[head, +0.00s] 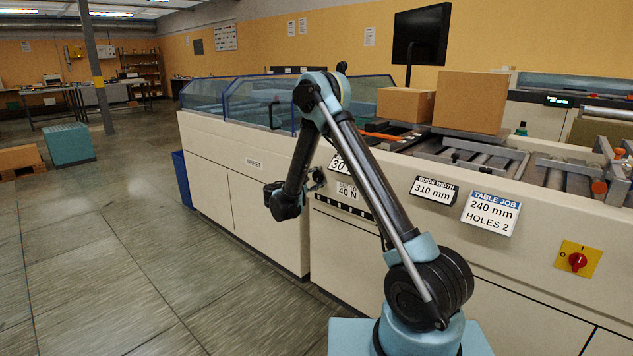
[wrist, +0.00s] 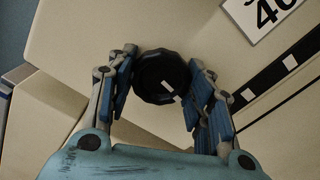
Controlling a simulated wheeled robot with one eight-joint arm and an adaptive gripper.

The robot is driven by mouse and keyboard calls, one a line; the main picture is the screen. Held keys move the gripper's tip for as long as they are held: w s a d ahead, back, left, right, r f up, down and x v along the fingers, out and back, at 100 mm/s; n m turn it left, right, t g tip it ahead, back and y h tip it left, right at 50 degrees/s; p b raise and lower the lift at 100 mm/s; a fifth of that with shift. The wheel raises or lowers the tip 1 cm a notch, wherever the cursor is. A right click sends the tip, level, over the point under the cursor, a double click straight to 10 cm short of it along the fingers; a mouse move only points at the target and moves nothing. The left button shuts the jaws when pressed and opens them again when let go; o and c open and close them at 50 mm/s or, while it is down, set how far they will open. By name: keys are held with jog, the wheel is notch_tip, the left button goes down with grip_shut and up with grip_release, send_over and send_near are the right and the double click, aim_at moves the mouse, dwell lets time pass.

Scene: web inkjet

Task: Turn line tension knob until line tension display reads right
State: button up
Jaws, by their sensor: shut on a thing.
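The line tension knob (wrist: 158,78) is a dark round knob with a white mark, on the cream machine panel in the wrist view. My gripper (wrist: 162,85) has one finger on each side of it and is shut on it. In the head view my gripper (head: 315,180) is at the panel, and my arm hides the knob. The tension display (head: 340,165) is partly behind my arm; "30" shows and the rest is hidden. Below it a label (head: 348,190) reads "SET TO 40 N". Part of a "40" plate (wrist: 262,15) shows at the wrist view's top right.
A black strip with white marks (head: 343,213) runs below the label. To the right are a "310 mm" sign (head: 433,190), a "240 mm, HOLES 2" sign (head: 490,213) and a red switch (head: 577,262). Cartons (head: 470,101) stand on the machine.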

jog(key=shift+m, duration=0.3)
jog(key=m, duration=0.4)
jog(key=shift+d, duration=0.1)
jog(key=m, duration=0.4)
jog(key=shift+m, duration=0.3)
dwell(0.3)
jog(key=o, duration=1.1)
jog(key=v, duration=1.2)
jog(key=shift+f, duration=0.1)
